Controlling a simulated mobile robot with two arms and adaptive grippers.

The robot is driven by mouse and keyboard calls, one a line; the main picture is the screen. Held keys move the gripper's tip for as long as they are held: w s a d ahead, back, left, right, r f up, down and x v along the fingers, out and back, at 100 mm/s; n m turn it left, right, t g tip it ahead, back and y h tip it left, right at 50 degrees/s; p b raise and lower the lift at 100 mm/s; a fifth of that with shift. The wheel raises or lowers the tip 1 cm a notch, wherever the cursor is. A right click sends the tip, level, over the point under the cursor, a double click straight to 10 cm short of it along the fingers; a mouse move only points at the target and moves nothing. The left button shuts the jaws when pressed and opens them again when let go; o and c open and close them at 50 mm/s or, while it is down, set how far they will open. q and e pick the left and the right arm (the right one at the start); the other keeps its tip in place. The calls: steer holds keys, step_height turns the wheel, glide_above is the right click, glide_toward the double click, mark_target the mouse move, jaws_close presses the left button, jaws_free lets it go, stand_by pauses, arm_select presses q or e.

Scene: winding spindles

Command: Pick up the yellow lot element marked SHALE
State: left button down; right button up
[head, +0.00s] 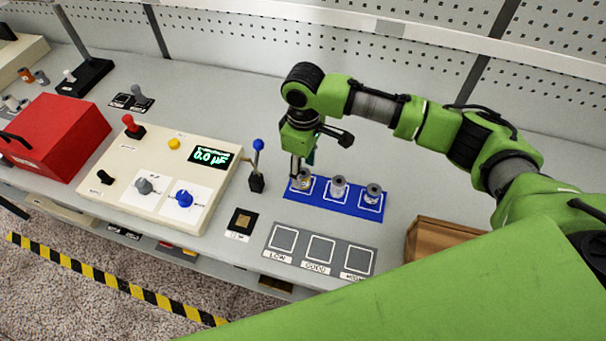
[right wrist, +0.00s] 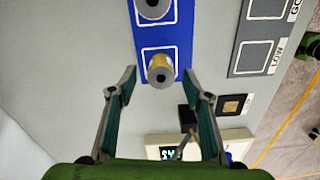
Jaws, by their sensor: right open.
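The yellow lot element (head: 304,182) stands in the left square of the blue mat (head: 333,201). Its marking cannot be read. It also shows in the right wrist view (right wrist: 160,62) as a yellow cylinder with a grey top and dark centre. My right gripper (head: 303,166) is over it, pointing down, and partly hides it in the head view. In the right wrist view the gripper (right wrist: 160,76) is open, with one finger on each side of the element and gaps on both sides. My left gripper is not in view.
Two grey elements, one in the middle square (head: 338,187) and one in the right square (head: 373,194), stand beside it. A blue-knobbed lever (head: 257,166) is close on the left. A grey mat (head: 318,250) with labelled squares lies in front, empty. A wooden box (head: 437,238) is at right.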

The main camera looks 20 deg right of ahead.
steer(key=shift+s+f, duration=0.1)
steer(key=shift+f, duration=1.25)
steer(key=c, duration=1.2)
steer(key=shift+r, duration=0.1)
